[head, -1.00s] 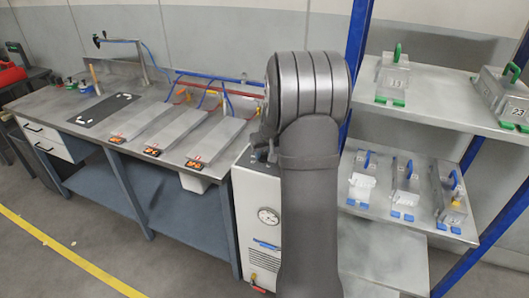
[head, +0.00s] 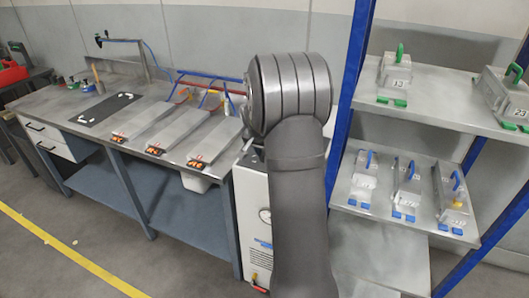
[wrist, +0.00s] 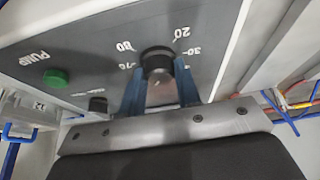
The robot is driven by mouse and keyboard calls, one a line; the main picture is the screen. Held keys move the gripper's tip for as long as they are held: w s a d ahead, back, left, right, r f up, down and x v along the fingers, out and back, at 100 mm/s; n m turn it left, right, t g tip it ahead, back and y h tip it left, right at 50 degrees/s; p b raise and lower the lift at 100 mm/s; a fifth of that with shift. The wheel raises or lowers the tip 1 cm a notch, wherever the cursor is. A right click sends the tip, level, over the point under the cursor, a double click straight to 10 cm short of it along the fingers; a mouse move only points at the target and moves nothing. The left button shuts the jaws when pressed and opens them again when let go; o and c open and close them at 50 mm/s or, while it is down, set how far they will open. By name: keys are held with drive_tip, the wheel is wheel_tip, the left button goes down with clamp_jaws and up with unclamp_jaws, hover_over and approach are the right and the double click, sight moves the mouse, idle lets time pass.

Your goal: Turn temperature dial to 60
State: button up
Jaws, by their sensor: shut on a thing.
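The temperature dial (wrist: 158,58) is a round black knob on a grey panel in the wrist view. The numbers 20, 30, 70 and 80 show upside down around it. The part of the scale toward my gripper is hidden, and I cannot read where the dial points. My gripper (wrist: 160,72) has its two blue fingers on either side of the dial and is shut on it. In the head view my arm hides the gripper and the dial.
A green button (wrist: 56,77) marked PUMP and a smaller black knob (wrist: 98,104) are on the same panel. In the head view, the white cabinet (head: 247,205) stands between the workbench (head: 75,140) and the shelf rack (head: 350,110).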

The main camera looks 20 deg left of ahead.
idle(0.4)
drive_tip(key=o, duration=1)
drive_tip(key=v, duration=1.7)
drive_tip(key=shift+a+r, duration=0.15)
drive_tip(key=shift+r, duration=0.1)
drive_tip(key=x, duration=1.7)
drive_tip(key=shift+f, duration=0.25)
